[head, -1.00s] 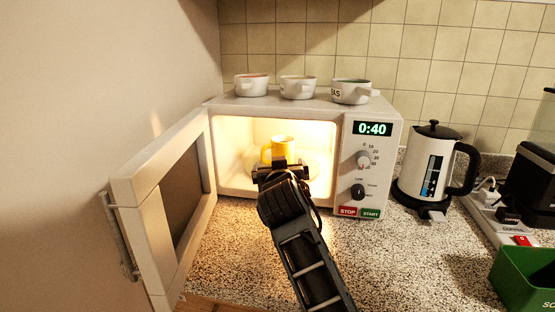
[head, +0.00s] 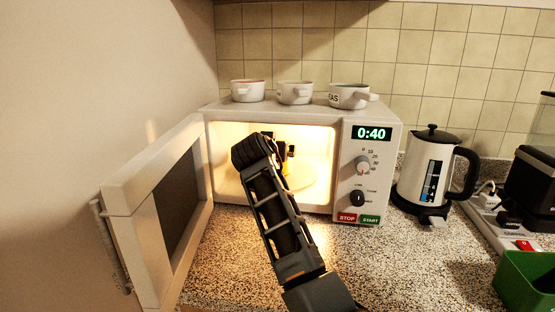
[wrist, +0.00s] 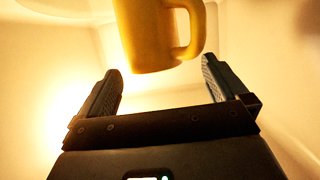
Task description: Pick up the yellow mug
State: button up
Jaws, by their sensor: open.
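The yellow mug (wrist: 160,35) shows at the top of the wrist view, its handle on the right and its upper part cut off. It is inside the lit microwave (head: 372,205). In the head view the mug is hidden behind my arm and gripper. My gripper (head: 287,149) is inside the microwave's opening. In the wrist view its two fingers (wrist: 160,66) are spread wide and empty, one on each side below the mug. The mug's lower end lies near the line between the fingertips; I cannot tell how far beyond them it is.
The microwave door (head: 155,195) stands open on the left, close to the wall. A pale round plate (head: 300,176) lies inside the microwave. Three white bowls or cups (head: 295,93) stand on top. A kettle (head: 425,175) and a green box (head: 525,283) are to the right.

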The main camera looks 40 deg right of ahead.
jog(key=shift+x, duration=0.9)
jog(key=shift+f, duration=0.15)
jog(key=c, duration=1.8)
grip_shut()
